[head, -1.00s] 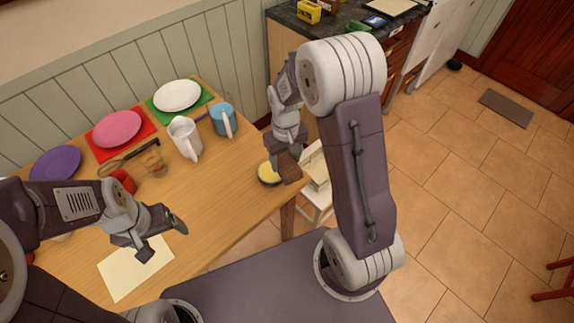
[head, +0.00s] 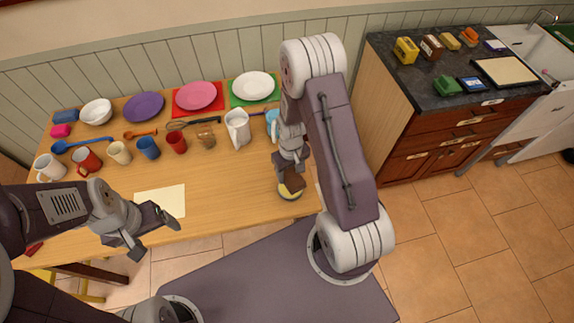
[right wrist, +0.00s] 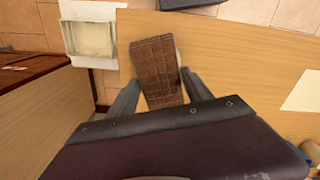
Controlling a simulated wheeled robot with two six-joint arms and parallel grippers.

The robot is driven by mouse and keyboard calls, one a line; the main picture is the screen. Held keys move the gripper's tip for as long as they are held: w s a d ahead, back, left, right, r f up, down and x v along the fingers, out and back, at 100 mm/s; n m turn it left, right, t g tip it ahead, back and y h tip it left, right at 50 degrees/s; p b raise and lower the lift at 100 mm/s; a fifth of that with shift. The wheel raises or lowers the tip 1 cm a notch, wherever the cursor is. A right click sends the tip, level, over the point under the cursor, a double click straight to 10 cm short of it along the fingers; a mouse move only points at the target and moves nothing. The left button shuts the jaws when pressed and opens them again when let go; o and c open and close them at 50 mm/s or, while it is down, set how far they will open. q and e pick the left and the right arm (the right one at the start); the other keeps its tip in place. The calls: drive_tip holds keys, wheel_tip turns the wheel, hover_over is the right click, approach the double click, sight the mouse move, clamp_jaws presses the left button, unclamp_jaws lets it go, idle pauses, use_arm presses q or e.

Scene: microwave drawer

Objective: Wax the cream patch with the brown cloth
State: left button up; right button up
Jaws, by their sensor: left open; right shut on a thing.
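The cream patch (head: 160,201) is a flat pale rectangle on the wooden table near its front edge; part of it shows at the right of the right wrist view (right wrist: 303,92). My right gripper (head: 293,176) is over the table's right end, shut on the brown cloth (right wrist: 158,72), a brown gridded rectangle between its fingers. A round yellow-topped tin (head: 288,194) is right below the cloth; I cannot tell if they touch. In the right wrist view the cloth mostly hides it. My left gripper (head: 155,235) is open and empty, just in front of the patch.
A white jug (head: 237,128), several cups, utensils and plates (head: 196,96) line the back and left of the table (head: 225,195). Table between patch and tin is clear. A dark counter (head: 440,70) with small boxes and a pale board (head: 505,71) stands at the right.

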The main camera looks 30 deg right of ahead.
sight(290, 180)
drive_tip(key=shift+s+d+f+b, duration=0.1)
drive_tip(key=shift+d+f+b, duration=0.05)
drive_tip(key=shift+f+b, duration=0.55)
wheel_tip(290, 180, down, 4)
drive_tip(key=b, duration=0.4)
drive_tip(key=shift+f, duration=0.3)
drive_tip(key=shift+f+b, duration=0.45)
drive_tip(key=shift+f, duration=0.1)
idle(1.1)
wheel_tip(290, 180, up, 7)
drive_tip(key=p, duration=0.6)
